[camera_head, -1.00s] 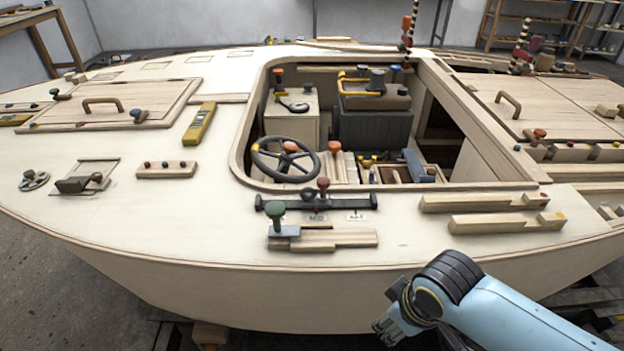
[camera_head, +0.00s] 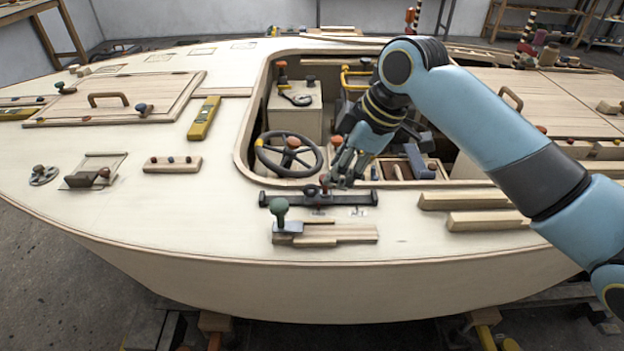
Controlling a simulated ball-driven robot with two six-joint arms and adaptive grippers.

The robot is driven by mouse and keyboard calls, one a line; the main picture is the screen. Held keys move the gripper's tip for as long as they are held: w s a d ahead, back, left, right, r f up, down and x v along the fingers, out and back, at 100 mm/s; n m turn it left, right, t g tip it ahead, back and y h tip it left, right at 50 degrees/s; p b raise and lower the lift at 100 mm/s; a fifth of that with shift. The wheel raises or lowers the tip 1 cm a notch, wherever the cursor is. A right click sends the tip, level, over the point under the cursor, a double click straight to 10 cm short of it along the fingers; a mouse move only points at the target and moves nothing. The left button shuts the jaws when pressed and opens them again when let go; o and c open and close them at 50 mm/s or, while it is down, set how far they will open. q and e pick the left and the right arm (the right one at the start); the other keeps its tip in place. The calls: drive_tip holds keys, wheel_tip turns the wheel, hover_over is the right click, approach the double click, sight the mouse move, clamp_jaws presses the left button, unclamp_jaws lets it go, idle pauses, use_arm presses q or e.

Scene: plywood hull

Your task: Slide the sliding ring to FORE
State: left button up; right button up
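A dark rail (camera_head: 360,200) lies on the near deck beside the cockpit opening. The sliding ring with its small red knob (camera_head: 323,181) sits near the rail's middle, above the MID label. The AFT label is to the right; I cannot make out a FORE label. My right gripper (camera_head: 337,183) reaches down from the upper right, with its fingertips at the rail, right beside the red knob. Its fingers look spread. Whether they touch the knob cannot be told. My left gripper is out of view.
A green-knobbed slide (camera_head: 280,212) on a wooden block stands just in front of the rail's left part. A steering wheel (camera_head: 289,154) is behind the rail. Wooden strips (camera_head: 478,200) lie to the right under my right arm.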

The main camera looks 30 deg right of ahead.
sight(309, 185)
drive_tip(key=shift+n+y, duration=0.3)
drive_tip(key=shift+n, duration=0.4)
drive_tip(key=w+f, duration=0.2)
drive_tip(key=w+a+f, duration=0.1)
drive_tip(key=w+f, duration=0.1)
drive_tip(key=f, duration=0.1)
drive_tip(key=w+f, duration=0.2)
drive_tip(key=shift+w+a+f+b, duration=0.2)
drive_tip(key=shift+a+f+b, duration=0.15)
drive_tip(key=shift+a+b, duration=0.05)
clamp_jaws()
